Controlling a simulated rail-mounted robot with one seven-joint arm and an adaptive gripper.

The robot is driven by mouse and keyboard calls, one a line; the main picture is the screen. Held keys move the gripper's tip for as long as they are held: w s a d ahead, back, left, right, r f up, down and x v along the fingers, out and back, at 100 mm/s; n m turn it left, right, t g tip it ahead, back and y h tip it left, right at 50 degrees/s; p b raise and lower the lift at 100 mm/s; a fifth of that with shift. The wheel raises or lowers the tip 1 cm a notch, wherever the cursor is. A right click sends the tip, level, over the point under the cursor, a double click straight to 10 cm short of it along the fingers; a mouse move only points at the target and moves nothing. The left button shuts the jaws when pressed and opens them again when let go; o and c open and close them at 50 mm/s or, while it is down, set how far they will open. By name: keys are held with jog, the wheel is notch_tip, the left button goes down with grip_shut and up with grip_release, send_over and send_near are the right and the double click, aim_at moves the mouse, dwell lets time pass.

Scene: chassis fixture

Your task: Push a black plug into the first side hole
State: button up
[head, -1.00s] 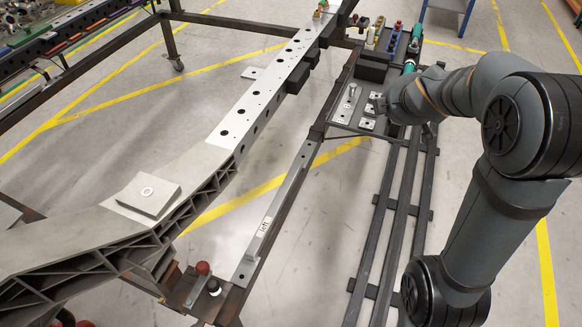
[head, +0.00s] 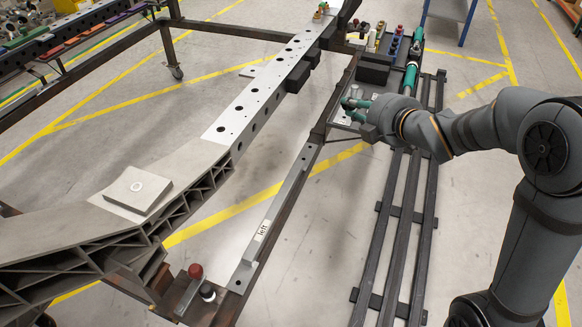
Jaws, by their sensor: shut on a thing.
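My gripper (head: 356,108), with green fingers, is over the small parts tray (head: 338,128) to the right of the chassis. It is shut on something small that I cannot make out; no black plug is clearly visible. The light grey chassis rail (head: 227,122) runs from the middle to the top of the view. Its side face has a row of dark round holes; the nearest side hole (head: 240,146) is close to the ribbed casting (head: 90,232). My gripper is apart from the rail, well to the right of these holes.
A black box (head: 372,74) and a rack of coloured parts (head: 395,42) stand behind the tray. A frame bar labelled "left" (head: 262,232) lies between the chassis and the floor rails. Black blocks (head: 299,76) stick out from the rail's side farther up.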

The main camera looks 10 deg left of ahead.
jog(key=s+a+f+n+g+y+b, duration=0.3)
jog(key=s+a+n+g+y+b, duration=0.1)
jog(key=a, duration=0.5)
jog(key=s+a+f+n+g+y+b, duration=0.3)
jog(key=s+a+n+y+b, duration=0.2)
jog(key=s+a, duration=0.3)
jog(key=shift+s+a+f+g+y, duration=0.2)
jog(key=shift+a+f+g+y, duration=0.2)
jog(key=shift+a+y, duration=0.35)
jog(key=shift+b, duration=1.3)
jog(key=shift+a+n, duration=0.2)
jog(key=shift+n, duration=0.1)
jog(key=shift+w+a, duration=0.2)
jog(key=shift+a, duration=0.55)
jog(key=shift+w+a+b, duration=0.15)
jog(key=shift+a+b, duration=0.5)
jog(key=shift+b, duration=0.05)
dwell(0.8)
jog(key=o, duration=0.8)
jog(key=shift+o, duration=0.2)
